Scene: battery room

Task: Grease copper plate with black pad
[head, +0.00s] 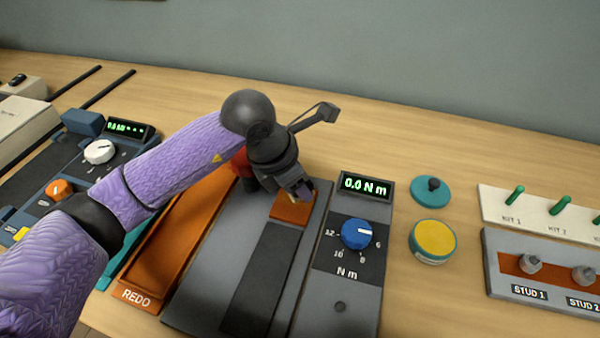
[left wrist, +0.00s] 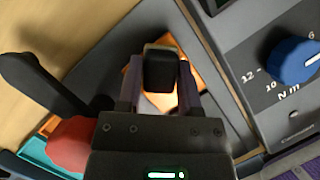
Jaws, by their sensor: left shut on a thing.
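The copper plate (head: 291,208) is a small orange-brown square on the grey fixture, right of the orange tray. My left gripper (head: 303,190) is right above its back edge and hides part of it. In the left wrist view the gripper (left wrist: 160,92) is shut on the black pad (left wrist: 160,70), a dark block between the fingers. The copper plate (left wrist: 188,60) shows behind the pad and fingers. The pad is at or just above the plate; I cannot tell whether they touch. My right gripper is not in view.
An open tin (head: 433,238) with yellow contents and its teal lid (head: 430,190) stand to the right. A torque panel with a blue knob (head: 356,234) is beside the fixture. The orange REDO tray (head: 150,274) lies left. A stud block (head: 515,283) stands far right.

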